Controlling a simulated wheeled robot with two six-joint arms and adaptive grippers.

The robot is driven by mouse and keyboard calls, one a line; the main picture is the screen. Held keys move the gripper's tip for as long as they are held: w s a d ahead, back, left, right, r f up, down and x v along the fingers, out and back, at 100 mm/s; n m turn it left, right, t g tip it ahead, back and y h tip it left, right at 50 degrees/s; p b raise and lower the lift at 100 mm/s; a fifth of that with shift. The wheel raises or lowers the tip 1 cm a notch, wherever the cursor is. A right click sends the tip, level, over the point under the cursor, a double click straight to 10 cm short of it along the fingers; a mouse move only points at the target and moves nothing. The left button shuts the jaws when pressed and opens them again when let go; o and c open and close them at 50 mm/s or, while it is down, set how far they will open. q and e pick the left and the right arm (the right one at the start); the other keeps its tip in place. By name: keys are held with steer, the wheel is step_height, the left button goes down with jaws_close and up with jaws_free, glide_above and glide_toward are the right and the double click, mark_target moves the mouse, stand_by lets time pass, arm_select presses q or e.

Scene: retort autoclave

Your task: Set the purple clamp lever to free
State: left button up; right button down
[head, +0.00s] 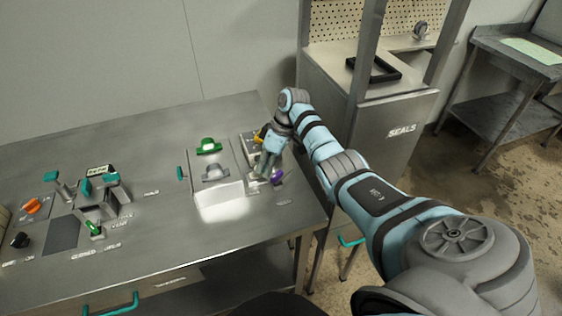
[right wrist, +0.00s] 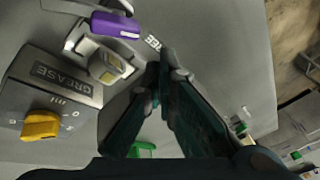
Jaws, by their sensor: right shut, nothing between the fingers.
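The purple clamp lever (head: 278,177) is at the right end of the steel table. In the right wrist view, the purple lever (right wrist: 115,26) lies at the upper left on a pale metal mount. My right gripper (head: 264,174) is low over the table, just left of the lever in the head view. In the right wrist view, my right gripper's fingertips (right wrist: 166,68) are together and empty, apart from the lever. My left gripper is not in view.
A box marked GREASE (right wrist: 62,88) with a yellow knob (right wrist: 40,125) stands near the lever. A white tray (head: 220,207), a grey handle (head: 215,173) and a green handle (head: 208,146) are left of my gripper. The table's right edge is close.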

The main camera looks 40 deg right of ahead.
mark_target(282, 174)
steer(key=w+d+r+m+t+h+b, duration=0.2)
steer(key=w+d+r+m+h, duration=0.15)
steer(key=d, duration=0.45)
steer(key=b+x, duration=0.2)
steer(key=x, duration=0.2)
steer(key=b+x, duration=0.2)
steer(key=x, duration=0.3)
steer(key=shift+w+a+f, duration=0.2)
steer(key=shift+w+a, duration=0.05)
steer(key=shift+s+f, duration=0.1)
steer(key=shift+f, duration=0.05)
steer(key=s, duration=0.1)
steer(key=s+p, duration=0.2)
steer(key=shift+d+r, duration=0.3)
steer(key=shift+s+d+f+p, duration=0.15)
steer(key=shift+s+p, duration=0.2)
steer(key=shift+s, duration=0.05)
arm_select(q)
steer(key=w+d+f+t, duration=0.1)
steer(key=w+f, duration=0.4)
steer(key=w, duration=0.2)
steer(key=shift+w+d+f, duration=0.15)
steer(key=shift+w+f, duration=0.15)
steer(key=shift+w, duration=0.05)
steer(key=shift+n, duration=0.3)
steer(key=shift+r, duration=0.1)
arm_select(e)
steer(key=shift+a, duration=0.2)
